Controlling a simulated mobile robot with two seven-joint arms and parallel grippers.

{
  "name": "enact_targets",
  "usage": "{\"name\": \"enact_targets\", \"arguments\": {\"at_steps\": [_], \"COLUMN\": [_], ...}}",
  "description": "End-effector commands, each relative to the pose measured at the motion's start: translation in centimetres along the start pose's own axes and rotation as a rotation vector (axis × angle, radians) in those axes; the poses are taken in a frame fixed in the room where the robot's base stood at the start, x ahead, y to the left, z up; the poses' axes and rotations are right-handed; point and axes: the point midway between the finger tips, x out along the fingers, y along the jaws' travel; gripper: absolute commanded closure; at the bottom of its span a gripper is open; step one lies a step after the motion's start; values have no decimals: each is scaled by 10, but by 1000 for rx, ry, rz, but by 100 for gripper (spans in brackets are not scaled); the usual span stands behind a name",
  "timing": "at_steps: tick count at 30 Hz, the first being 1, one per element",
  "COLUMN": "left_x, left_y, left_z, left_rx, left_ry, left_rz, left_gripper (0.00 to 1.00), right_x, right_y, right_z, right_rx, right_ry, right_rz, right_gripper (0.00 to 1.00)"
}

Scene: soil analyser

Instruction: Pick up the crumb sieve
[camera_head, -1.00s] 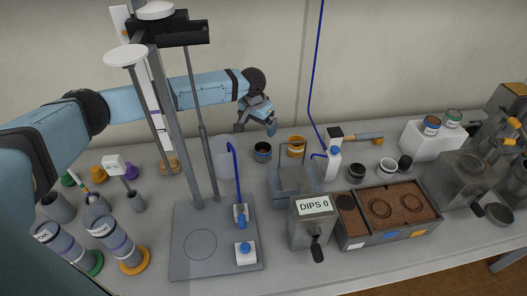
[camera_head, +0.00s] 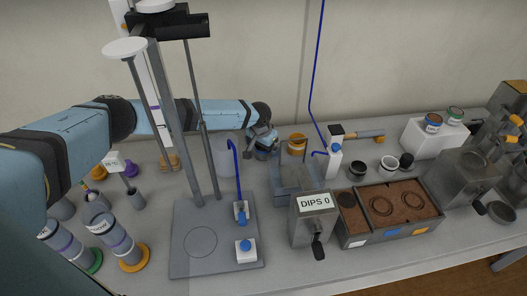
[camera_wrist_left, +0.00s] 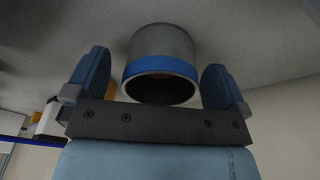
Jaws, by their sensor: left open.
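A round metal cup with a blue band (camera_wrist_left: 160,68), likely the crumb sieve, sits between the fingers of my left gripper (camera_wrist_left: 153,84) in the left wrist view. Its open mouth faces the camera. The fingers are open, one on each side, with a gap showing at both sides. In the head view my left gripper (camera_head: 264,150) is low at the back of the bench and mostly hides this cup. My right gripper is not in view.
An orange-banded cup (camera_head: 297,143) stands just right of my left gripper. A stand with posts and a grey base (camera_head: 190,262) is to the left. A soil tray (camera_head: 358,240) lies to the right.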

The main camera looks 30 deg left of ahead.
Motion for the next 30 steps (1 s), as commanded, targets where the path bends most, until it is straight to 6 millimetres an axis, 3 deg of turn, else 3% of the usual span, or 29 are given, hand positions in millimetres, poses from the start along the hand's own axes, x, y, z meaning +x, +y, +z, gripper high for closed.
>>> {"name": "enact_targets", "arguments": {"at_steps": [5,14,23,30], "left_x": [0,0,-3,-28], "left_y": [0,0,0,-1], "left_z": [0,0,0,-5], "left_rx": [0,-1,-1,-2], "left_ry": [0,0,0,2], "left_rz": [0,0,0,1], "left_gripper": [0,66,66,66], "right_x": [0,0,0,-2], "right_y": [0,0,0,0], "right_z": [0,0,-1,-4], "right_rx": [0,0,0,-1], "right_ry": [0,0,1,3], "right_rz": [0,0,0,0], "right_gripper": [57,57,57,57]}}
